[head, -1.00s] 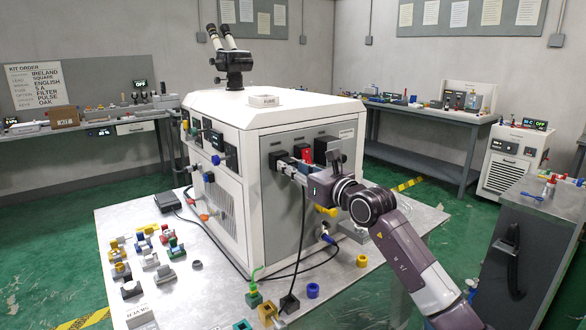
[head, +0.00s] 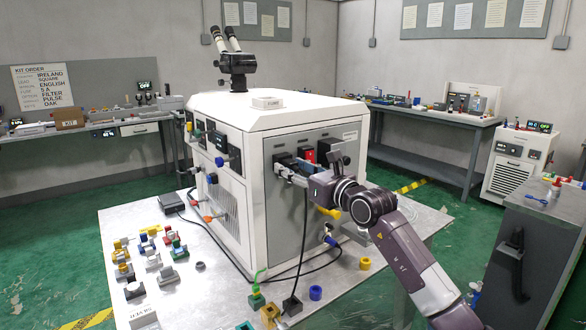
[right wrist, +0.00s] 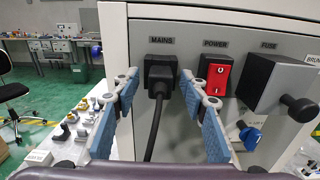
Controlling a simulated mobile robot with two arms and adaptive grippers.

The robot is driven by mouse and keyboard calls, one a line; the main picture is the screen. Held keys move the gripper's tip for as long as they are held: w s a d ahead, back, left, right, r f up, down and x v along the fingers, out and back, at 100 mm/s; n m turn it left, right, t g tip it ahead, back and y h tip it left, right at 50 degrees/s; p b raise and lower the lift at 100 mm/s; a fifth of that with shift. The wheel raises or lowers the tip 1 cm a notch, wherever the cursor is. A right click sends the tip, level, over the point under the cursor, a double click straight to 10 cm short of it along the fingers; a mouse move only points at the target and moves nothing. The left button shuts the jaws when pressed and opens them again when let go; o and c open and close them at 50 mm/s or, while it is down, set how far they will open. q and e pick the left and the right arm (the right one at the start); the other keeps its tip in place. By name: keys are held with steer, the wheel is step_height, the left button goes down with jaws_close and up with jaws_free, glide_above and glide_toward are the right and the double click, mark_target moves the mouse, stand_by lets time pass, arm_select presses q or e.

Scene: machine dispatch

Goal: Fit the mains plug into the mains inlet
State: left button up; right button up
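The black mains plug (right wrist: 161,72) sits at the mains inlet under the MAINS label on the white machine's grey end panel. Its black cable (right wrist: 153,130) hangs down from it. The inlet itself is hidden behind the plug, so I cannot tell how deeply the plug is seated. My right gripper (right wrist: 160,88) is open, with one blue-padded finger on each side of the plug and visible gaps to it. In the head view my right gripper (head: 284,171) is close to the panel beside the dark plug. My left gripper is not in view.
To the right of the plug are the red POWER switch (right wrist: 217,78) and the grey FUSE block (right wrist: 268,82) with a black knob. A blue connector (right wrist: 250,136) is below. Several small coloured parts lie on the bench (head: 225,300). The floor around is mostly clear.

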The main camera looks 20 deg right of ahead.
mark_target(299, 170)
steer(key=shift+v, duration=1.75)
